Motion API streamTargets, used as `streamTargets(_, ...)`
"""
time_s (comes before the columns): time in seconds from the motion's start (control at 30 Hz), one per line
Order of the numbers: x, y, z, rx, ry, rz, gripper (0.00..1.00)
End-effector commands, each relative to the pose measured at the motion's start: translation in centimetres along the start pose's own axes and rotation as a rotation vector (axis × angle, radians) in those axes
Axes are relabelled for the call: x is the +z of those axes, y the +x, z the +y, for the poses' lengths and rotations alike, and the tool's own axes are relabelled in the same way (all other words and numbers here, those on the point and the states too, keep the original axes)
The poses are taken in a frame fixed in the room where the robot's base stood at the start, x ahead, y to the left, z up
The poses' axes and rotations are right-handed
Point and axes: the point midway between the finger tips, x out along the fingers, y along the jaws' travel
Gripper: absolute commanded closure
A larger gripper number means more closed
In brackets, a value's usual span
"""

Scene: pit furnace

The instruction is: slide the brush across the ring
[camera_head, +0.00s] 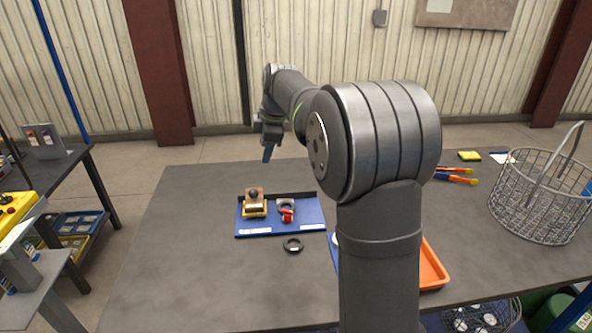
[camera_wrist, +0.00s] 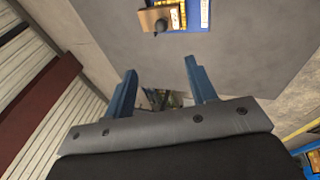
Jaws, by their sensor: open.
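The brush (camera_head: 254,207), a tan block with a dark knob on top, stands on the left part of a blue tray (camera_head: 265,232). My gripper (camera_head: 267,153) is above the table's far side, beyond the brush. In the wrist view my gripper (camera_wrist: 160,72) is open and empty, its two blue fingers wide apart.
A red and grey item (camera_head: 287,213) sits on the tray right of the brush. An orange tray (camera_head: 432,268) is partly hidden by my arm. A wire basket (camera_head: 540,200) and orange-handled tool (camera_head: 455,178) are at the right. The table's left part is clear.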

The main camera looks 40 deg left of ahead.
Motion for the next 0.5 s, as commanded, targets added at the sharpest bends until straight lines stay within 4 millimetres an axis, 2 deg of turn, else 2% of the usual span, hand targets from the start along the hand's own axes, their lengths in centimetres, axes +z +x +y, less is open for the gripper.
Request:
streamTargets(0.3, -1.7, 3.8, 2.8, -0.153, -0.416, -0.033, 0.48)
streamTargets(0.5, -2.0, 5.0, 3.1, -0.194, -0.522, -0.035, 0.48)
